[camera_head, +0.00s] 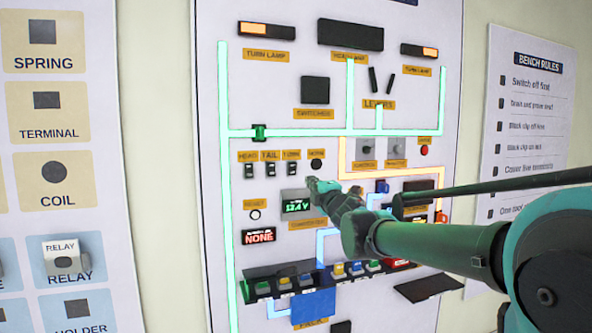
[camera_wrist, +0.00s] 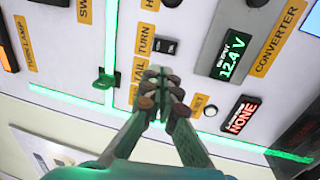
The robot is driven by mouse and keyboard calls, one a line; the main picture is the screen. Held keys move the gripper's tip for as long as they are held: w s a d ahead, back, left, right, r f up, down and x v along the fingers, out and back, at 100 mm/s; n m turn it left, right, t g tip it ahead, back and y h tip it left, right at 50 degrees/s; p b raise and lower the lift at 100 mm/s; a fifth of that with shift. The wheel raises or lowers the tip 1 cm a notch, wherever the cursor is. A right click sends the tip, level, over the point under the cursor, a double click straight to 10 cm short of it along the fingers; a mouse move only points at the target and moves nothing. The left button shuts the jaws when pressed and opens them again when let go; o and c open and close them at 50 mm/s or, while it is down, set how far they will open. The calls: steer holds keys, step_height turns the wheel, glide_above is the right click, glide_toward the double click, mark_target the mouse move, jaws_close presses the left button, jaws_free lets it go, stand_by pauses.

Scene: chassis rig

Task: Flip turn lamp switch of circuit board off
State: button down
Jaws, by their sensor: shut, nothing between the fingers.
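The circuit board (camera_head: 225,200) is a tall white panel on the wall. Its turn switch (camera_head: 292,168) is a small dark rocker under an orange TURN label, right of the tail and head switches. In the wrist view the turn switch (camera_wrist: 165,46) shows just beyond my fingertips. My gripper (camera_head: 313,184) is shut and empty, in front of the board, appearing just below and right of the turn switch. In the wrist view my gripper (camera_wrist: 158,78) covers the area by the TAIL label. Both turn lamps, left (camera_head: 267,30) and right (camera_head: 418,51), show orange. Contact cannot be told.
The tail switch (camera_head: 270,169) and head switch (camera_head: 249,171) are close on the left; a round black horn button (camera_head: 316,164) is on the right. The converter display (camera_head: 297,205) reads 12.4 V below. A shelf with colored blocks (camera_head: 320,278) juts out lower down.

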mark_target(293, 164)
steer(key=shift+w+a+r, duration=0.1)
steer(key=shift+a, duration=0.05)
steer(key=x, duration=1.3)
steer(key=shift+w, duration=0.35)
steer(key=shift+w+a+r, duration=0.15)
steer(key=shift+w+r, duration=0.15)
steer(key=shift+w, duration=0.05)
